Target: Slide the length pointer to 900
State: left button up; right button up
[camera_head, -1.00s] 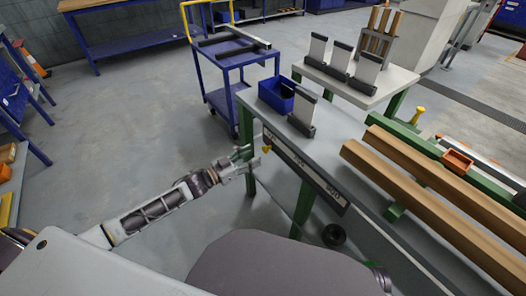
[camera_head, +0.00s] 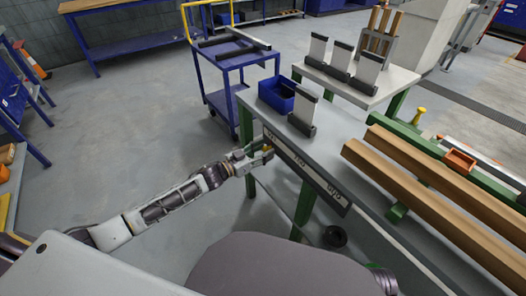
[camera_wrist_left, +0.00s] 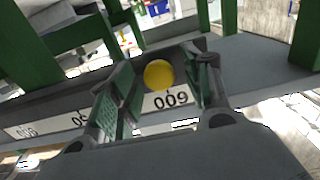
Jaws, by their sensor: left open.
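The length pointer shows as a round yellow knob (camera_wrist_left: 158,74) in the left wrist view, and as a small yellow spot (camera_head: 267,147) in the head view. It sits at the far left end of the dark scale rail (camera_head: 312,176) along the table's front edge. My left gripper (camera_head: 262,153) is at the knob. In the left wrist view its fingers (camera_wrist_left: 160,88) are open, one on each side of the knob, with a gap visible. The pointer's body is mostly hidden. My right gripper is not in view.
The grey table carries a blue bin (camera_head: 276,94) and a metal plate stand (camera_head: 303,112) behind the rail. Two long wooden beams (camera_head: 435,180) lie to the right. A blue cart (camera_head: 232,75) stands behind. The floor left of the table is clear.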

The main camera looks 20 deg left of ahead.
pick_arm(q)
grip_shut()
dwell(0.4)
jog(key=shift+d, duration=0.15)
